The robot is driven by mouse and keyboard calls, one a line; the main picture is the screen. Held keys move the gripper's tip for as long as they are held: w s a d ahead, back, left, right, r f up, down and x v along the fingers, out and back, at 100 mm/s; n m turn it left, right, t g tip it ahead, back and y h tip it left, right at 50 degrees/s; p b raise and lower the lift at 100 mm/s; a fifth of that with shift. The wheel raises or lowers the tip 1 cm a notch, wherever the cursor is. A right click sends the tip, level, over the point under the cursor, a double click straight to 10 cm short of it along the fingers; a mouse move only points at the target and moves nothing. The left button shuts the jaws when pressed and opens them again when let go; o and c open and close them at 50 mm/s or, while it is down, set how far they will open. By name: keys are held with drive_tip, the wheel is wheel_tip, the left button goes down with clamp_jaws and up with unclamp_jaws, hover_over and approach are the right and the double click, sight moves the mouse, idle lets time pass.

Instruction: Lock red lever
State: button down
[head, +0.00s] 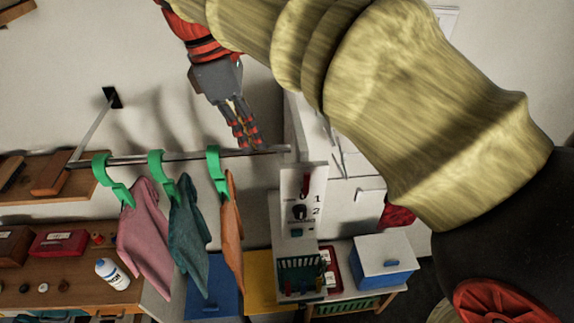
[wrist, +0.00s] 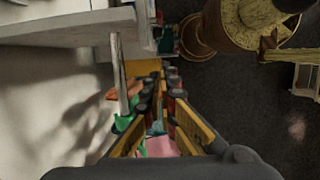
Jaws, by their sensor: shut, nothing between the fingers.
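The red lever (head: 305,185) is a small upright red handle on the upper part of a white panel (head: 291,181), beside the printed number 1. A dark round knob (head: 299,212) sits below it, beside the number 2. My gripper (head: 247,140) is shut and empty, pointing down above the metal rail, up and to the left of the lever and apart from it. In the wrist view my gripper's fingers (wrist: 166,95) are close together. I cannot make out the red lever in the wrist view.
A metal rail (head: 190,155) holds green hangers (head: 158,165) with pink, teal and orange cloths. A green basket (head: 300,273) is at the panel's foot. A blue and white box (head: 384,268) stands right. A wooden shelf (head: 60,275) with a bottle (head: 112,273) is lower left.

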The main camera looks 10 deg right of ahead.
sight(290, 171)
drive_tip(key=shift+w+f, duration=0.1)
drive_tip(key=shift+w, duration=0.1)
drive_tip(key=shift+s, duration=0.1)
drive_tip(key=d+f, duration=0.2)
drive_tip(key=f, duration=0.1)
drive_tip(key=d+f, duration=0.2)
drive_tip(key=f, duration=0.1)
drive_tip(key=d+f+p, duration=0.1)
drive_tip(key=d+f, duration=0.1)
drive_tip(key=f, duration=0.1)
drive_tip(key=shift+s+f, duration=0.1)
drive_tip(key=shift+f, duration=0.2)
drive_tip(key=shift+d, duration=0.25)
drive_tip(key=shift+d, duration=0.1)
drive_tip(key=shift+d+r+y, duration=0.1)
drive_tip(key=shift+d+y, duration=0.1)
drive_tip(key=shift+y, duration=0.2)
